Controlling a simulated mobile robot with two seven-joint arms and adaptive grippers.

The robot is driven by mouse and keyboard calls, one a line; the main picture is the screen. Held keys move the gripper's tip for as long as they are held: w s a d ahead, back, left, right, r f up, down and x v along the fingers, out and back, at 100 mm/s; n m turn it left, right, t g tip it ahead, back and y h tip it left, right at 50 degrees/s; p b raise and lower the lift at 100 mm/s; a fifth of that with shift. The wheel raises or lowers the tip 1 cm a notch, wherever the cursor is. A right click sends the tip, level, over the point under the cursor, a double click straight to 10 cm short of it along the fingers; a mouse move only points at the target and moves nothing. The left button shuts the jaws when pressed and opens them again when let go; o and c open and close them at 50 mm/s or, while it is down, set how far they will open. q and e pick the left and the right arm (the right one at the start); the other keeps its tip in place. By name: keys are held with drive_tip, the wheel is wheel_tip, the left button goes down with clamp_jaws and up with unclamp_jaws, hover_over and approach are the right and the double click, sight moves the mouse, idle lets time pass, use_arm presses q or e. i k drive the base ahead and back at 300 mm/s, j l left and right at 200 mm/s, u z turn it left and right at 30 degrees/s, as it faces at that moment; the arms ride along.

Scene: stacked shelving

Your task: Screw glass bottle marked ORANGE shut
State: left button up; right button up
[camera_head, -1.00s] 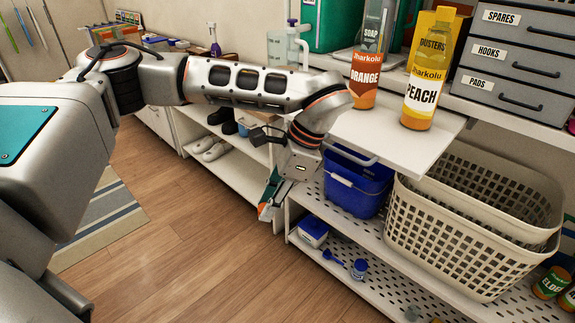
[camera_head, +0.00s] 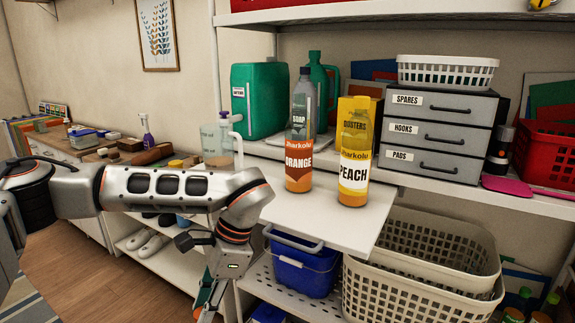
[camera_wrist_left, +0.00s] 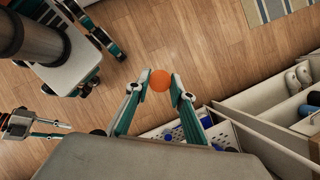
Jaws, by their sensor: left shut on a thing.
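The glass bottle marked ORANGE (camera_head: 298,177) stands upright on the white pull-out board (camera_head: 330,222), with an orange label and a clear upper part. No coloured cap shows on its neck. The similar bottle marked PEACH (camera_head: 354,170) stands close on its right. My left gripper (camera_head: 204,308) hangs low, left of the board and below it, apart from both bottles. In the left wrist view its fingertips (camera_wrist_left: 159,82) are shut on a round orange cap (camera_wrist_left: 159,80). What appears to be my right gripper (camera_wrist_left: 48,128) shows at the left edge of that view, its jaws unclear.
A blue bucket (camera_head: 305,270) and a cream basket (camera_head: 375,300) stand beneath the board. Grey drawers (camera_head: 440,140) stand behind PEACH on the right; a green canister (camera_head: 258,95) stands behind on the left. The board's front is clear.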

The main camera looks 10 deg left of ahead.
sight(299, 128)
drive_tip(key=i+j, duration=0.15)
drive_tip(key=j, duration=0.4)
drive_tip(key=i+j, duration=0.15)
drive_tip(key=j, duration=0.4)
drive_tip(key=i+j, duration=0.15)
drive_tip(key=j, duration=0.45)
drive_tip(key=i+j, duration=0.15)
drive_tip(key=j, duration=0.4)
drive_tip(key=i+j, duration=0.15)
drive_tip(key=j, duration=0.4)
drive_tip(key=i+j, duration=0.15)
drive_tip(key=j, duration=0.4)
drive_tip(key=i+j, duration=0.1)
drive_tip(key=j, duration=0.45)
drive_tip(key=i+j, duration=0.15)
drive_tip(key=j, duration=0.45)
drive_tip(key=z, duration=1.8)
